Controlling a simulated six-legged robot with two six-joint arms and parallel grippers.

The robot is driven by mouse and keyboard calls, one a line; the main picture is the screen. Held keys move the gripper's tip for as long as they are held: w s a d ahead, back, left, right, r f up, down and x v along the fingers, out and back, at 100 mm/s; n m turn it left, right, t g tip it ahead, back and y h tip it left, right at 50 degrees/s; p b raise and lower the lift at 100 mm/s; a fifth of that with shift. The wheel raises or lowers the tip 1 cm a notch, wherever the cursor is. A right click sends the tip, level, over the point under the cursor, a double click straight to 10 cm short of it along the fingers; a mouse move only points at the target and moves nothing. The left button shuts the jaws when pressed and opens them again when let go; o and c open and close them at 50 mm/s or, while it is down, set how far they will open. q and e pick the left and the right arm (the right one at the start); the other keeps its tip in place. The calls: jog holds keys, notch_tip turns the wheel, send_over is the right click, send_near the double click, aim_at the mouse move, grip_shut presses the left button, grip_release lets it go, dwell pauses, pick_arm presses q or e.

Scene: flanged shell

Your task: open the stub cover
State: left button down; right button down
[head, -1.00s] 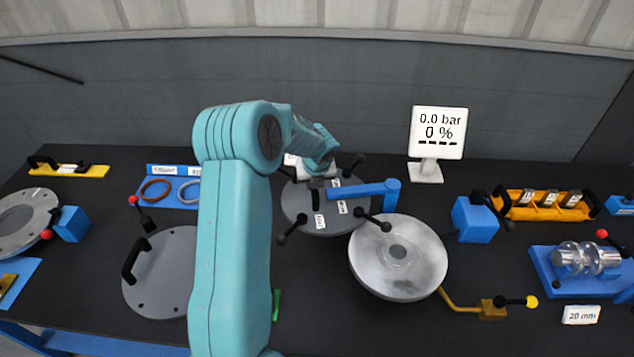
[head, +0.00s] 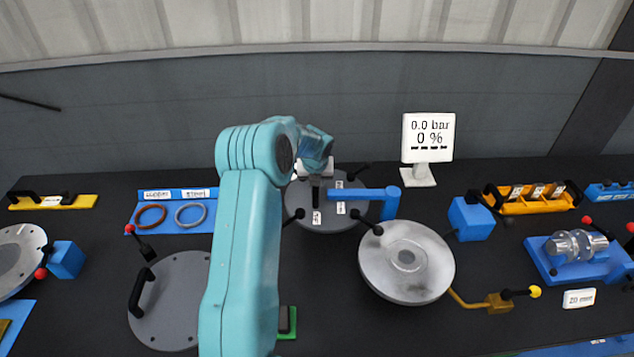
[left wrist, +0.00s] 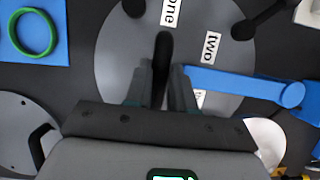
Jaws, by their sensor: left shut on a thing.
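The stub cover (head: 330,222) is a dark grey disc behind the middle of the table, with white labels, black-knobbed clamps round its rim and a blue swing arm (head: 362,193) reaching over it from a blue post. It also shows in the left wrist view (left wrist: 118,50), with labels "one" and "two". My left gripper (head: 317,181) is at the cover's middle, shut on its upright black handle (left wrist: 163,50); the fingers lie either side of it in the left wrist view. My left arm hides the cover's left edge in the head view. My right gripper is not in view.
A silvery disc (head: 425,275) lies just right of the cover, a brass lever beside it. A grey plate with a black handle (head: 172,318) lies left of my arm. A pressure display (head: 428,138) reading 0.0 bar, 0 % stands behind. A blue ring tray (head: 172,227) is at left.

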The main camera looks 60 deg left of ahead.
pick_arm(q)
jog(key=shift+w+a+r, duration=0.1)
jog(key=shift+a+r, duration=0.05)
jog(key=shift+a, duration=0.15)
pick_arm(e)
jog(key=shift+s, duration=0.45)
pick_arm(q)
jog(key=c, duration=1)
grip_release()
jog(key=shift+o, duration=0.2)
jog(key=shift+d, duration=0.1)
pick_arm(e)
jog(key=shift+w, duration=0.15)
pick_arm(q)
jog(key=shift+r, duration=0.1)
jog(key=b+v, duration=0.3)
jog(key=v, duration=1.3)
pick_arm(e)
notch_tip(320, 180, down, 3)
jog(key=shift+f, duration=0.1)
pick_arm(q)
jog(key=shift+s+d, duration=0.15)
jog(key=shift+s, duration=0.05)
